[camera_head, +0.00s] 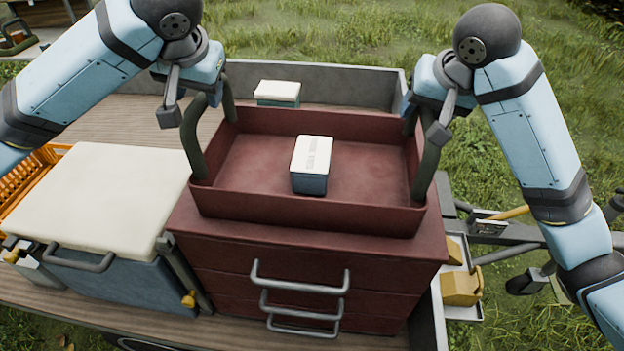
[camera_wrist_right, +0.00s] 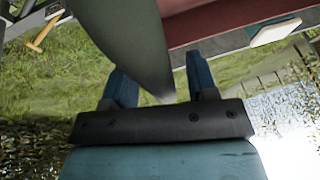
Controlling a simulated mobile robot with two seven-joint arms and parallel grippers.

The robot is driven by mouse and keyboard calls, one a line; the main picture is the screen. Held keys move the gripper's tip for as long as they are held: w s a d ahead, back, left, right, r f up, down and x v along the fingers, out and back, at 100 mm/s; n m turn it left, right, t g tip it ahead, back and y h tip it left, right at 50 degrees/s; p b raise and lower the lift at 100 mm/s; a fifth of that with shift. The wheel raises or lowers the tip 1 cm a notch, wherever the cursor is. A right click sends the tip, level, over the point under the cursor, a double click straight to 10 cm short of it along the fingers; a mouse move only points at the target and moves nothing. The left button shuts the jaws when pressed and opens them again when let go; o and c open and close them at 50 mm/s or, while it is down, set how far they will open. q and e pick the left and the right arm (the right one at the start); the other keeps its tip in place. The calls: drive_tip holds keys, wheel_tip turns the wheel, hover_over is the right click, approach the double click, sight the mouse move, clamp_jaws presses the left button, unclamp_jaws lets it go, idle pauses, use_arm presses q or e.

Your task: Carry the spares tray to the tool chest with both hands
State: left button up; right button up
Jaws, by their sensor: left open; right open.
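The dark red spares tray (camera_head: 310,213) rests on top of the red tool chest (camera_head: 225,254), which has several drawers with grey handles. A small box with a white lid (camera_head: 312,160) stands in the tray. The tray's dark left handle (camera_head: 193,145) and right handle (camera_head: 426,160) rise from its sides. My left gripper (camera_head: 214,82) is open at the top of the left handle. My right gripper (camera_head: 420,88) is open at the top of the right handle. In the right wrist view the dark handle (camera_wrist_right: 130,35) reaches down between the open fingers of my right gripper (camera_wrist_right: 160,88).
A blue cooler with a cream lid (camera_head: 110,195) stands left of the chest, near an orange crate (camera_head: 22,182). Another white-lidded box (camera_head: 278,93) sits behind the tray. Yellow items (camera_head: 460,283) lie at the right side of the cart. Grass surrounds it.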

use_arm(q)
drive_tip(key=v, duration=0.8)
use_arm(e)
drive_tip(key=v, duration=1.2)
use_arm(q)
drive_tip(key=shift+s+r, duration=0.1)
drive_tip(key=s+r+p, duration=0.1)
drive_tip(key=p, duration=0.1)
drive_tip(key=s+a+r+p, duration=0.1)
drive_tip(key=r+p, duration=0.1)
drive_tip(key=s+a+r+p, duration=0.1)
drive_tip(key=p, duration=0.1)
drive_tip(key=shift+r, duration=0.25)
use_arm(e)
wheel_tip(320, 180, up, 6)
